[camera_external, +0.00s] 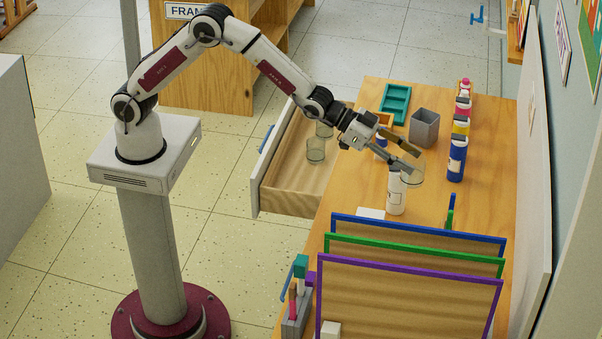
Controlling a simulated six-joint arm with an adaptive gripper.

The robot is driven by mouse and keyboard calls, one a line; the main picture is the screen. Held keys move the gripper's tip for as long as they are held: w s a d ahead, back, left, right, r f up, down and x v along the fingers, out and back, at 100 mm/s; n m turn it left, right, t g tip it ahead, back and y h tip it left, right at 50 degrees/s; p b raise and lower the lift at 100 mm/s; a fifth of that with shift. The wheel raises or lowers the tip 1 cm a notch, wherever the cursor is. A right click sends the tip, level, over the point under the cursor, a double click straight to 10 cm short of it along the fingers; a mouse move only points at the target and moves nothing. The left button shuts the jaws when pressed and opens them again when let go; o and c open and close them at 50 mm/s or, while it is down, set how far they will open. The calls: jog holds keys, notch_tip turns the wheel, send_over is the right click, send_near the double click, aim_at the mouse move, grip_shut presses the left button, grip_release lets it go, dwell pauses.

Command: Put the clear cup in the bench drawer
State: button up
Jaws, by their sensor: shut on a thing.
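My gripper (414,161) is over the bench top (350,190), shut on a clear cup (413,177). The cup is see-through and partly overlaps a white bottle (396,196) in the view; I cannot tell the gap between them. The bench drawer (284,190) is pulled out on the bench's left side, with a blue handle (266,138) on its front. Two clear glass-like cups (315,150) stand inside the drawer, towards its far part.
A teal tray (395,103), a grey square container (424,128) and a row of paint bottles (457,160) stand at the back and right. Blue, green and purple framed boards (405,300) stand upright at the front. The drawer's near part is clear.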

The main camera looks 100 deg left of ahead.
jog(key=s+a+n+g+y, duration=0.2)
jog(key=s+a+n+y, duration=0.3)
jog(key=s+a, duration=0.5)
jog(key=s+a+n+g+y, duration=0.1)
jog(key=s+a+n+y, duration=0.45)
jog(key=a, duration=0.75)
jog(key=s+a+f+n+g+y, duration=0.25)
jog(key=s+a, duration=0.25)
jog(key=s, duration=0.5)
jog(key=s+a+f+n+g+y, duration=0.1)
jog(key=s+a+n+g+y, duration=0.2)
jog(key=s, duration=0.7)
notch_tip(320, 180, down, 21)
jog(key=a+h, duration=0.1)
jog(key=shift+w+a+f+g, duration=0.15)
jog(key=shift+g, duration=0.2)
jog(key=shift+f, duration=0.1)
jog(key=shift+h, duration=0.3)
jog(key=shift+f, duration=2.85)
jog(key=shift+f, duration=2.05)
